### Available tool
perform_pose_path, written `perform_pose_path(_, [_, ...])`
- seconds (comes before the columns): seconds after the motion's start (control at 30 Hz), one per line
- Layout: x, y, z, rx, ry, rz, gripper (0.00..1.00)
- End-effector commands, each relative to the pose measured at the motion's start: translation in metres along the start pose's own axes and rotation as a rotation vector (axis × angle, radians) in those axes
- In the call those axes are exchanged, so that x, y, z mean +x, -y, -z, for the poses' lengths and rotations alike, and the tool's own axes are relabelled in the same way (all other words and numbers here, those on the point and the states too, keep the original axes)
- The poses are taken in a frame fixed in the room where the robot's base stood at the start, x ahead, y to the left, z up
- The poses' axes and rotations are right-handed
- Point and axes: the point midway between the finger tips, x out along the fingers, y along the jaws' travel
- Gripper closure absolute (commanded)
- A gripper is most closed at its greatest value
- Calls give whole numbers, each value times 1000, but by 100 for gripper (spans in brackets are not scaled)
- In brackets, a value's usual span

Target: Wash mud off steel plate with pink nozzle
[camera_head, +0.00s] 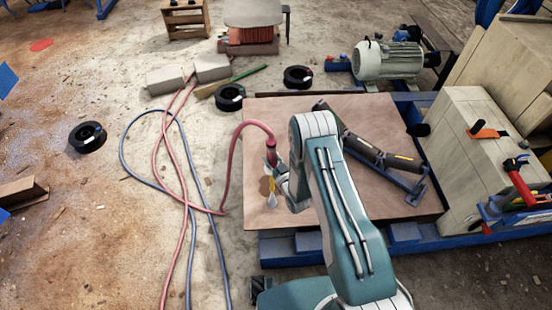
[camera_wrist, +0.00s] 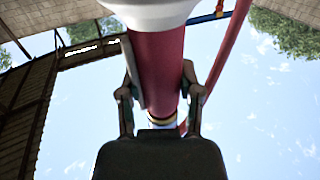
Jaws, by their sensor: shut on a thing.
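The pink nozzle (camera_head: 271,156) stands roughly upright over the left part of the brown steel plate (camera_head: 375,110), with its pink hose (camera_head: 236,150) looping from its top down to the floor. My gripper (camera_head: 279,172) is shut around the nozzle. In the wrist view, the two fingers of my gripper (camera_wrist: 158,85) flank the red-pink nozzle body (camera_wrist: 158,60), which has a white part at the top of the picture. A small brown patch (camera_head: 265,186) shows just below the nozzle; I cannot tell whether it is mud. My arm hides part of the plate.
A dark cylinder on a blue bracket (camera_head: 395,175) lies on the plate's right side. A beige machine block (camera_head: 465,145) with clamps stands at right, a motor (camera_head: 385,60) behind. Pink and blue hoses (camera_head: 180,150) cross the floor at left. Black rings (camera_head: 87,136) lie on the floor.

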Motion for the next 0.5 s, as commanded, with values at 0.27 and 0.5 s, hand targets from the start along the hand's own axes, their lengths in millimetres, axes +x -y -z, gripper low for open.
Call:
perform_pose_path(0.27, [16,-8,1,-1,-5,-2,100])
perform_pose_path(0.5, [30,-14,1,-1,-5,-3,100])
